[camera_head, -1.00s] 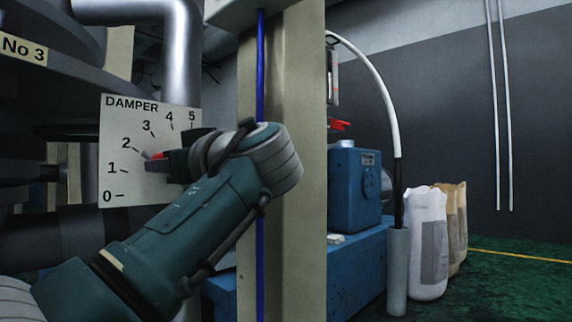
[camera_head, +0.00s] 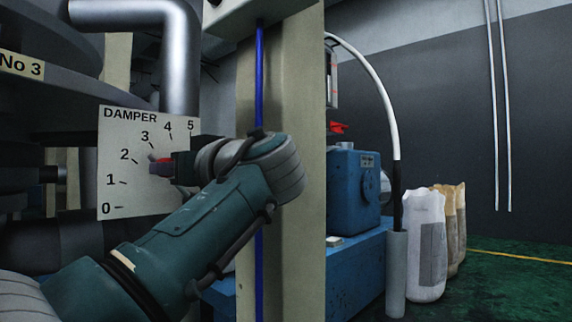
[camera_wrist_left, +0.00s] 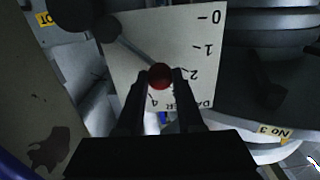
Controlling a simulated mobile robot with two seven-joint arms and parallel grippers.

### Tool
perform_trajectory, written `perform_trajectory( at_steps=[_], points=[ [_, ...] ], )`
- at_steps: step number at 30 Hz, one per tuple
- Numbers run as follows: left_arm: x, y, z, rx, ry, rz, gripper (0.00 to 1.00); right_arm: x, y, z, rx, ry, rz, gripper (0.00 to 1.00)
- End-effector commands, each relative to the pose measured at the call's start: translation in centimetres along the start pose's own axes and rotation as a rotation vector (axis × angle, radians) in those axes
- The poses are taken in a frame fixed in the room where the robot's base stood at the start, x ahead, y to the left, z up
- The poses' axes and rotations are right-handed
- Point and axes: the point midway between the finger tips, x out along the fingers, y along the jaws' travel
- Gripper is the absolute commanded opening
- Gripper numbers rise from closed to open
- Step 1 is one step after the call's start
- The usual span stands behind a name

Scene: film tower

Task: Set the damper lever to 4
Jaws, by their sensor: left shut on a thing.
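The damper plate (camera_head: 118,195) is a pale panel at the left of the head view, marked DAMPER with a scale from 0 to 5. A red part of the lever (camera_head: 159,162) shows beside the jaws, with its end around the 2 to 3 stretch. In the left wrist view, the plate (camera_wrist_left: 150,22) appears upside down, and a dark rod runs from a round pivot to a red knob (camera_wrist_left: 160,75). My left gripper (camera_head: 176,166) is shut on the lever's knob, with its fingers (camera_wrist_left: 163,84) on both sides. The exact reading is unclear. My right gripper is out of view.
A beige column (camera_head: 290,90) with a blue cable stands just right of my left wrist. Grey pipes (camera_head: 180,70) pass above and behind the plate. A blue machine (camera_head: 353,190) and several sacks (camera_head: 426,245) stand farther right. Green floor at the right is open.

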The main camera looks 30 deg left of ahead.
Motion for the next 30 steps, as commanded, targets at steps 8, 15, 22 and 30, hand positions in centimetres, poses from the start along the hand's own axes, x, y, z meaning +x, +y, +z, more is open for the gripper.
perform_trajectory(
  at_steps=[8,15,22,30],
  points=[
    [0.0,1.4,-1.5,0.211,-0.002,0.001,0.0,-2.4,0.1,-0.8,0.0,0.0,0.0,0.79],
    [0.0,2.3,-2.0,0.36,-0.001,0.0,0.0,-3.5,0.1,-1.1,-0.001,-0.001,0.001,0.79],
    [0.0,2.7,-2.1,0.44,-0.001,0.0,0.0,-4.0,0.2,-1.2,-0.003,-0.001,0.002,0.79],
    [0.0,2.8,-2.1,0.464,-0.002,0.0,0.0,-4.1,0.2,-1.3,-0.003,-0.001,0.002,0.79]
  ],
)
